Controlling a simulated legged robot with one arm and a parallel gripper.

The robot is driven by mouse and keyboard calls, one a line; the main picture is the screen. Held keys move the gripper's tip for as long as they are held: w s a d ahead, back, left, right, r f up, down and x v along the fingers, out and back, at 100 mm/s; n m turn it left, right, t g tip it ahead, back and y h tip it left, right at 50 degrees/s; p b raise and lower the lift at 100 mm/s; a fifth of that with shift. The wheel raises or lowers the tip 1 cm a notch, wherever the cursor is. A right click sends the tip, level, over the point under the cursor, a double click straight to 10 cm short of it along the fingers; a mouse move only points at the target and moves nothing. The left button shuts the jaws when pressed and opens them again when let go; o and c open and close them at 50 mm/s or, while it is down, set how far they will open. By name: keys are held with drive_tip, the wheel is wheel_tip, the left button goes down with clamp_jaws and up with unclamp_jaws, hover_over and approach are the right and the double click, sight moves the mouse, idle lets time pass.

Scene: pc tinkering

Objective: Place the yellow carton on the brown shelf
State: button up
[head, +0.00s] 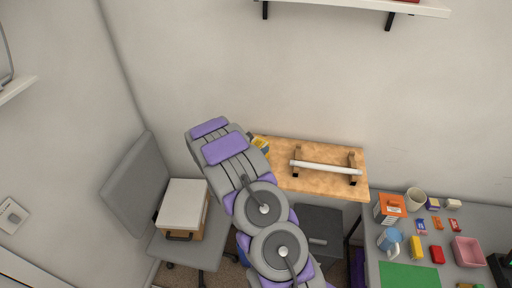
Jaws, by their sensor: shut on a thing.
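A yellow carton (262,143) shows in part just past the right side of my arm, over the left end of the brown shelf. My gripper (261,151) is shut on it; the arm hides most of both. The brown shelf (320,151) is a wooden top against the back wall. I cannot tell whether the carton touches it. A white rod (325,167) on two dark brackets stands on the shelf's middle and right.
A grey chair (136,181) with a white-topped box (184,193) is at left. A grey table (479,218) at right holds an orange box (390,208), mugs, a pink tray (468,251), a green mat (408,276) and small items. A white wall shelf (350,4) is above.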

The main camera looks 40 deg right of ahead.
drive_tip(key=shift+f, duration=0.2)
drive_tip(key=o, duration=1.2)
drive_tip(key=shift+a, duration=0.1)
drive_tip(key=shift+o, duration=0.2)
drive_tip(key=b+v, duration=0.1)
drive_tip(key=v, duration=1.1)
drive_tip(key=s+r+m+g+y, duration=0.1)
drive_tip(key=s+r+m+g, duration=0.5)
drive_tip(key=s+r+m, duration=0.9)
drive_tip(key=s+a+r+m+y, duration=0.2)
drive_tip(key=s+a+m+y, duration=0.4)
drive_tip(key=s+a, duration=1.8)
drive_tip(key=y, duration=0.5)
drive_tip(key=shift+a+r+m+y, duration=0.2)
drive_tip(key=shift+a+m+y, duration=0.1)
drive_tip(key=shift+a+y, duration=0.1)
